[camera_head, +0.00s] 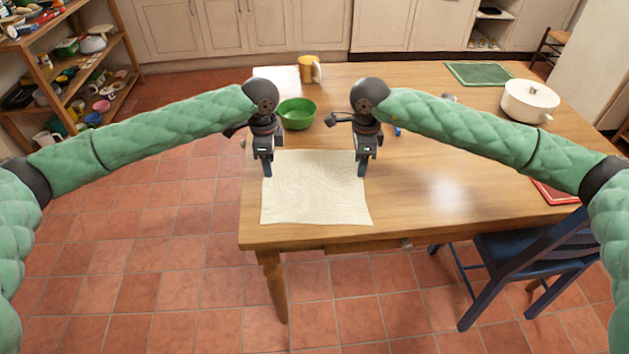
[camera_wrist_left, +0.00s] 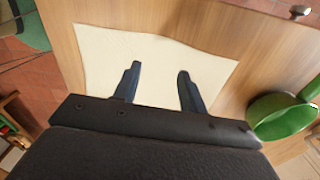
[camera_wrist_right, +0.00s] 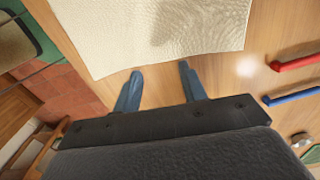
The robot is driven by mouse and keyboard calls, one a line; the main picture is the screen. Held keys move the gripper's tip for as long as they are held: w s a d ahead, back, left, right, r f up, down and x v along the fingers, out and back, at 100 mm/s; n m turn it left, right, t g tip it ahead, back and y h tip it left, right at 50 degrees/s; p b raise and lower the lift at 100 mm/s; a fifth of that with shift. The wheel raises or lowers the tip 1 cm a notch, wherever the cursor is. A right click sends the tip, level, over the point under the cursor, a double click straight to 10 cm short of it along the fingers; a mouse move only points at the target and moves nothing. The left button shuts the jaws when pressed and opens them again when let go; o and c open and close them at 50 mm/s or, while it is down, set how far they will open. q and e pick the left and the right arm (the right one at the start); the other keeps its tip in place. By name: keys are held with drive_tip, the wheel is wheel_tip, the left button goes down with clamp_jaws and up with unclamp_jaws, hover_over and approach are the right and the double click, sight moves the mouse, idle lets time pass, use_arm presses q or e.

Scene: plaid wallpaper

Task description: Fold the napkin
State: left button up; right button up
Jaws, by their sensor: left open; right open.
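A cream napkin (camera_head: 313,190) lies flat and spread out on the wooden table near its front left corner. It also shows in the left wrist view (camera_wrist_left: 150,55) and in the right wrist view (camera_wrist_right: 150,30). My left gripper (camera_head: 267,170) is open and empty at the napkin's far left corner; in its wrist view both fingers (camera_wrist_left: 157,75) appear over the cloth. My right gripper (camera_head: 362,170) is open and empty by the napkin's far right corner; its fingers (camera_wrist_right: 160,75) appear just beyond the cloth's edge. I cannot tell whether either touches the cloth.
A yellow mug (camera_head: 307,69) is at the back edge. A white pot (camera_head: 529,101) and a green board (camera_head: 479,75) are at the right. A blue chair (camera_head: 510,262) stands in front.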

sight(272, 184)
use_arm(q)
wheel_tip(272, 184, down, 4)
drive_tip(key=shift+w, duration=0.15)
use_arm(e)
wheel_tip(272, 184, down, 4)
drive_tip(key=shift+w, duration=0.15)
use_arm(q)
drive_tip(key=shift+f, duration=0.95)
use_arm(e)
drive_tip(key=shift+f, duration=0.9)
use_arm(q)
drive_tip(key=shift+f, duration=0.1)
use_arm(e)
drive_tip(key=shift+f, duration=0.15)
use_arm(q)
clamp_jaws()
use_arm(e)
clamp_jaws()
